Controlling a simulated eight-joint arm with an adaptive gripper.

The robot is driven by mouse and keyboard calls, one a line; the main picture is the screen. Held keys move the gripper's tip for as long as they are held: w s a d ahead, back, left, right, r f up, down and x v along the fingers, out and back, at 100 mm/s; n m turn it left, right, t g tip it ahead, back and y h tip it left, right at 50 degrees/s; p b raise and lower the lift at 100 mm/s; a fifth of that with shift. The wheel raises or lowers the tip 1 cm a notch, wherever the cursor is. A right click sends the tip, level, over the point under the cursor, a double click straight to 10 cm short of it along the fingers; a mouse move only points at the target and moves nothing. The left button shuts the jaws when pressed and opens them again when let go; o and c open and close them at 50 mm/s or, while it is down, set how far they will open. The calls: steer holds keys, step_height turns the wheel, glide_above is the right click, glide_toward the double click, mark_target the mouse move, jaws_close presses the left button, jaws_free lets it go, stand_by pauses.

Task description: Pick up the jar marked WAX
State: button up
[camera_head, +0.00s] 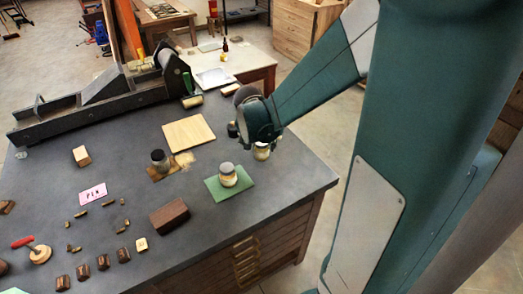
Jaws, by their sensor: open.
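Three small jars stand on the dark bench top. A pale jar with a dark band (228,176) stands on a green mat (213,193). A dark-topped jar (160,162) stands on a brown mat. A third pale jar (262,153) shows just below my gripper (254,128), which hides its upper part. I cannot read WAX on any of them at this size. My gripper is open and appears to hold nothing. Its fingers are mostly hidden by the wrist, so I cannot tell whether it touches the third jar.
A long dark press (105,95) lies along the bench's far left. A wooden board (188,133), a dark brown block (169,215), a pink card (92,194) and several small blocks lie on the bench. The bench's right edge is close to my gripper.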

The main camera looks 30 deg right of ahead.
mark_target(262, 149)
steer(key=shift+f, duration=0.1)
stand_by(0.3)
steer(key=shift+b+x, duration=0.5)
steer(key=shift+x, duration=2)
steer(key=shift+d, duration=0.1)
steer(key=shift+c, duration=0.2)
steer(key=c, duration=1.1)
